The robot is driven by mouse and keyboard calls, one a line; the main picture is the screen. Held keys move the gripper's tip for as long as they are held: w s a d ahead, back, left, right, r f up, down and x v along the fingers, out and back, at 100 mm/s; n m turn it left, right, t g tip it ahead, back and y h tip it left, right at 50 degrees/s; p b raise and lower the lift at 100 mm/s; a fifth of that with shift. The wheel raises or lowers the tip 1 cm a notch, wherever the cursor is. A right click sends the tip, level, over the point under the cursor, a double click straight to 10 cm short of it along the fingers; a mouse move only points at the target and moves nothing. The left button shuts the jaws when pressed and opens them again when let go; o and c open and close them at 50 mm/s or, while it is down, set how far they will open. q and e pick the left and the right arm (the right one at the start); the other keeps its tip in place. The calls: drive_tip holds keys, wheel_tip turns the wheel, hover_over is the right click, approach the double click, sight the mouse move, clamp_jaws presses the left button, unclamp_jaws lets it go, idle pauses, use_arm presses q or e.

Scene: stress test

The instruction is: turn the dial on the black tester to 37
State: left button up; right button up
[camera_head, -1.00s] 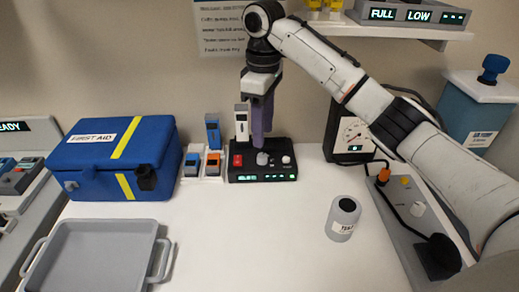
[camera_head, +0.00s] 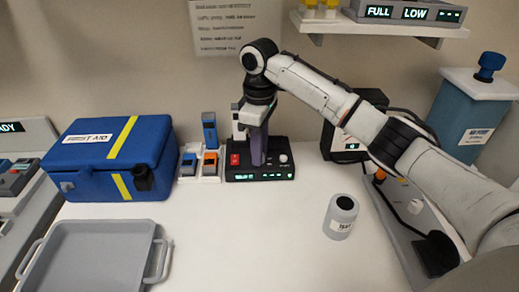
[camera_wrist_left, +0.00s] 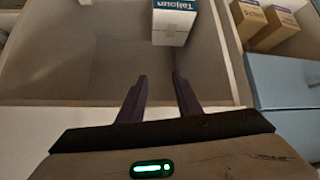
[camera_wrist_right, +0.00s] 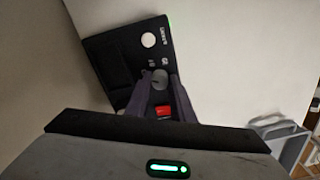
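The black tester (camera_head: 262,177) stands at the back of the white table, with a lit green display, a red button (camera_head: 235,160) and a white knob (camera_head: 283,158). My right gripper (camera_head: 258,163) points down over the middle of the tester and hides the dial in the head view. In the right wrist view the grey dial (camera_wrist_right: 160,78) lies between the fingertips of my right gripper (camera_wrist_right: 159,80), which look apart with slim gaps. The dial's reading is too small to tell. My left gripper (camera_wrist_left: 159,76) is open and empty, outside the head view.
A blue first aid case (camera_head: 112,158) and small blue and orange items stand left of the tester. A grey tray (camera_head: 95,225) is at front left, a grey bottle (camera_head: 341,217) at right. My left gripper is above a grey bin (camera_wrist_left: 100,60) holding a white-blue box (camera_wrist_left: 174,22).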

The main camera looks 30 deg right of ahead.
drive_tip(key=shift+r+m+p, duration=0.2)
drive_tip(key=shift+m+p, duration=0.2)
drive_tip(key=shift+p, duration=0.45)
clamp_jaws()
drive_tip(key=shift+m+p, duration=0.6)
drive_tip(key=shift+m, duration=0.1)
drive_tip(key=shift+f+m, duration=0.2)
drive_tip(key=shift+m, duration=0.6)
drive_tip(key=m, duration=0.4)
drive_tip(key=shift+m, duration=0.4)
drive_tip(key=o, duration=0.9)
unclamp_jaws()
drive_tip(key=shift+o, duration=0.2)
